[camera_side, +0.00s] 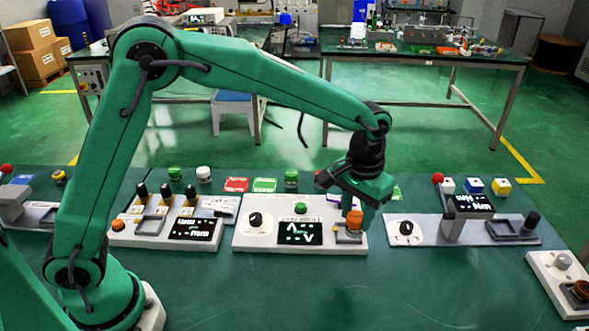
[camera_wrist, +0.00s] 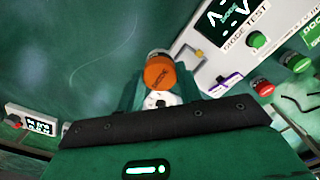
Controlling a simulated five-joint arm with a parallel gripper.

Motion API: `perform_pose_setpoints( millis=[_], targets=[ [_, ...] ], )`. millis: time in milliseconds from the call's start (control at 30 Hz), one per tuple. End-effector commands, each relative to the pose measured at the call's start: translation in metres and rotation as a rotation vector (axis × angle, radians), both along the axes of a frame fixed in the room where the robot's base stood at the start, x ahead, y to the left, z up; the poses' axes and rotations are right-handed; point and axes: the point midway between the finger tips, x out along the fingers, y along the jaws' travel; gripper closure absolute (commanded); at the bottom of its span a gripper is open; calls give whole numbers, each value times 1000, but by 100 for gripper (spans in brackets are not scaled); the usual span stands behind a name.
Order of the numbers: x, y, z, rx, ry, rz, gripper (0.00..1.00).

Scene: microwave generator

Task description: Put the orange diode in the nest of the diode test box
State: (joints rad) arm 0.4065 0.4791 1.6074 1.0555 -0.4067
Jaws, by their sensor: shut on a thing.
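The orange diode (camera_wrist: 158,74) is between the fingers of my gripper (camera_wrist: 160,88) in the wrist view, and the gripper is shut on it. In the side view the orange diode (camera_side: 352,222) is below my gripper (camera_side: 356,208), over the right end of the white diode test box (camera_side: 262,240). That box has a black knob, a green button and a lit screen. In the wrist view the box (camera_wrist: 210,71) is to the upper right of the diode.
Another panel (camera_side: 393,232) with a knob and a raised screen stands to the right. A panel (camera_side: 150,237) with black-topped posts stands to the left. Several coloured buttons and cards line the back. The green table front (camera_side: 300,290) is clear.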

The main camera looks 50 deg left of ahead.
Motion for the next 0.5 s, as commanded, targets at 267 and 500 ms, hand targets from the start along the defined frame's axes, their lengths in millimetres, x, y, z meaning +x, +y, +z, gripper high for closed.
perform_pose_setpoints(
  millis=[267,500],
  targets=[
    [34,32,-28,1,2,4,93],
    [52,48,-42,0,0,1,93]
  ],
)
